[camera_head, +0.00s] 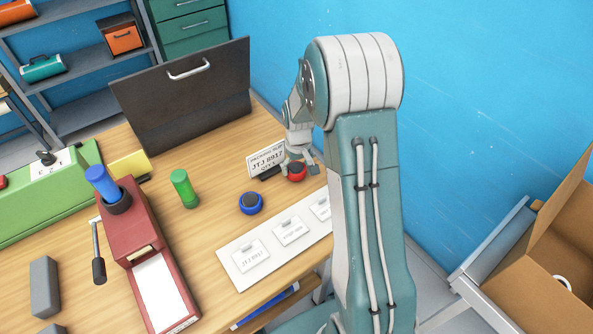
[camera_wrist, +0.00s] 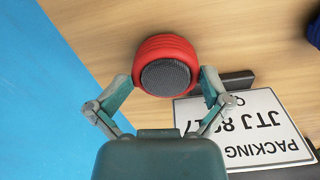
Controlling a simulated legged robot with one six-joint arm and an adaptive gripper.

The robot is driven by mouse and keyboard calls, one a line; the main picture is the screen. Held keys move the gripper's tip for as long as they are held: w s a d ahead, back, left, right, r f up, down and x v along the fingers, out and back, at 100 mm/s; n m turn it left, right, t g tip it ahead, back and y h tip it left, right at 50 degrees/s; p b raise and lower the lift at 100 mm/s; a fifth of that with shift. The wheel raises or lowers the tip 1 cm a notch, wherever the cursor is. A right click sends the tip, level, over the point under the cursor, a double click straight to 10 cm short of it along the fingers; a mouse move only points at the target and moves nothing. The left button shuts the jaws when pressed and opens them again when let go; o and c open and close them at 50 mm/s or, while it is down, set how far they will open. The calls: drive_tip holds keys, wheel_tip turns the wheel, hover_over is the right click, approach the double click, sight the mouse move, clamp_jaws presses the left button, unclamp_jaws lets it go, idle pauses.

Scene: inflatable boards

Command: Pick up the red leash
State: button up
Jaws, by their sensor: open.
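The red leash (camera_head: 297,174) is a round red puck-like case on the wooden table, just right of the packing sign. In the wrist view the red leash (camera_wrist: 165,48) shows its dark grey ribbed face towards me. My gripper (camera_wrist: 165,82) is open, with one finger on each side of the near part of the leash. The fingertips look very close to its sides; I cannot tell whether they touch. In the head view my gripper (camera_head: 299,166) is over the leash and partly hides it.
A white packing sign (camera_head: 266,158) stands close beside the gripper's finger. A similar blue round case (camera_head: 251,203) lies to the left. A white labelled strip (camera_head: 270,247) lies in front. A green cylinder (camera_head: 184,188) and a red machine (camera_head: 131,219) stand further left. A blue wall (camera_head: 480,110) rises behind.

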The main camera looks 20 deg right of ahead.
drive_tip(key=shift+s+a+f, duration=0.1)
drive_tip(key=shift+s+f, duration=0.25)
drive_tip(key=shift+f, duration=0.4)
drive_tip(key=shift+a, duration=0.25)
drive_tip(key=c, duration=0.8)
drive_tip(key=shift+o, duration=0.2)
drive_tip(key=shift+w, duration=0.1)
drive_tip(key=shift+w+r, duration=0.1)
drive_tip(key=shift+r, duration=0.45)
drive_tip(key=shift+c, duration=0.5)
wheel_tip(320, 180, up, 2)
drive_tip(key=shift+r, duration=0.15)
clamp_jaws()
drive_tip(key=s+d+r, duration=0.1)
drive_tip(key=s+r, duration=0.8)
drive_tip(key=s, duration=0.4)
drive_tip(key=shift+s+d+r, duration=0.15)
drive_tip(key=shift+s+r, duration=0.25)
